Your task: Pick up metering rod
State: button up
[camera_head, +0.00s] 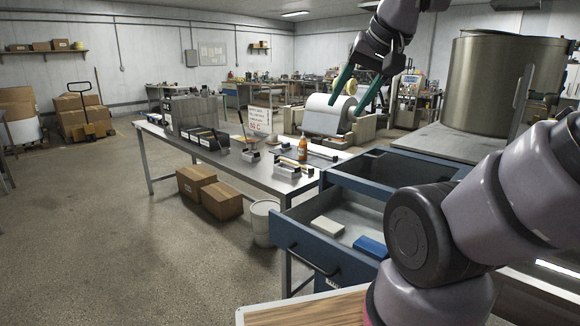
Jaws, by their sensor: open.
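My gripper (347,105), with two teal fingers spread open and empty, hangs at the upper right, in front of the white paper roll in the picture. The metering rod cannot be told for certain at this size. A thin, rod-like piece (318,153) lies on the steel table (240,176) at its right part, below and left of my gripper in the picture. Small block-like tools with metal parts (288,166) lie near it. Another small tool (250,154) lies further left on the table.
An orange-brown bottle (303,148), a sign (260,121) and dark trays (205,138) stand on the table. The white roll (325,115) is behind it. An open blue drawer (305,245) juts out at right, near a white bucket (262,226).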

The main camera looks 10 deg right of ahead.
aim_at(311, 170)
jog(key=i+j+z, duration=0.15)
jog(key=j, duration=0.3)
jog(key=j+z, duration=0.2)
jog(key=j, duration=0.2)
jog(key=i+j+z, duration=0.15)
jog(key=j, duration=0.35)
jog(key=i+j+z, duration=0.25)
jog(key=j, duration=0.35)
jog(key=i+j+z, duration=0.1)
jog(key=i+j, duration=0.15)
jog(key=i+j+z, duration=0.1)
jog(key=j, duration=0.35)
jog(key=i+j+z, duration=0.15)
jog(key=j, duration=0.2)
jog(key=i+j+z, duration=0.45)
jog(key=i+j, duration=0.4)
jog(key=i, duration=0.35)
